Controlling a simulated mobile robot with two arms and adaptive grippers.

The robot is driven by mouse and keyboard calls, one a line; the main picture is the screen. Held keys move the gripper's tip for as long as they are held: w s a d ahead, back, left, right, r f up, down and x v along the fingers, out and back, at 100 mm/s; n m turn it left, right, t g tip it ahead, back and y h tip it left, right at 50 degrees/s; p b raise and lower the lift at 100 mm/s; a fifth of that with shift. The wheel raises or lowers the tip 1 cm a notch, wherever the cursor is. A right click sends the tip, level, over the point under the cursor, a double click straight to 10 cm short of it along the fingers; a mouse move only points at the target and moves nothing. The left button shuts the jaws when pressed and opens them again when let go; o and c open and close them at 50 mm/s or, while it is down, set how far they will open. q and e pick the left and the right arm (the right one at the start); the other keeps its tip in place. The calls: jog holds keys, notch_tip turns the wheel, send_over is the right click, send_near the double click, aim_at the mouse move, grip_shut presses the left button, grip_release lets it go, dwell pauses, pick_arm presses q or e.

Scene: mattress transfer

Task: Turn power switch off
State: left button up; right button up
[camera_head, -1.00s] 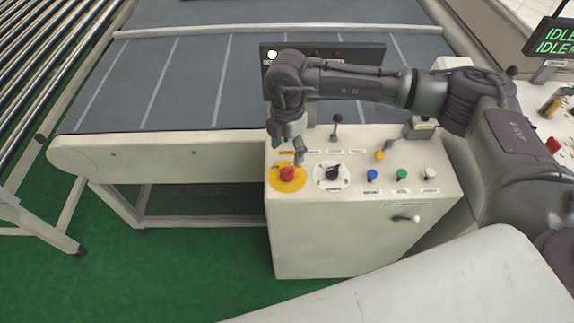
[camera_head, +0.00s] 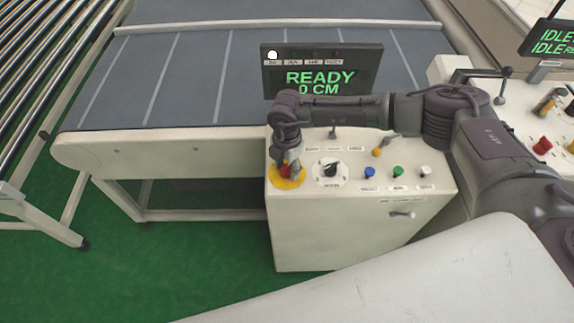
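A white control box (camera_head: 330,240) stands at the end of the conveyor. A red knob (camera_head: 285,171) on a yellow round plate (camera_head: 289,183) sits at the left of its top. To its right is a black rotary knob (camera_head: 331,169) on a white round plate. Labels are too small to read, so I cannot tell by text which is the power switch. My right gripper (camera_head: 286,164) points down at the red knob, with its fingers beside it and partly hiding it. Whether they grip it is unclear. My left gripper is not in view.
A display (camera_head: 322,75) reads "READY 0 CM". A lever, a yellow knob (camera_head: 376,153) and blue (camera_head: 369,172), green (camera_head: 398,171) and white buttons (camera_head: 425,171) share the box top. A second panel (camera_head: 519,105) stands at the right. Green floor (camera_head: 180,270) is clear at the left.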

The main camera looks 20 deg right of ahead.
jog(key=c, duration=0.7)
jog(key=shift+o, duration=0.2)
jog(key=shift+f+n+b, duration=0.2)
jog(key=shift+n+b, duration=1.2)
jog(key=n+b, duration=1.2)
jog(key=b, duration=0.1)
jog(key=shift+w, duration=0.1)
jog(key=shift+r+n+b, duration=0.2)
jog(key=shift+n+b, duration=1.05)
jog(key=shift+n, duration=0.35)
jog(key=shift+r, duration=0.1)
jog(key=o, duration=1.1)
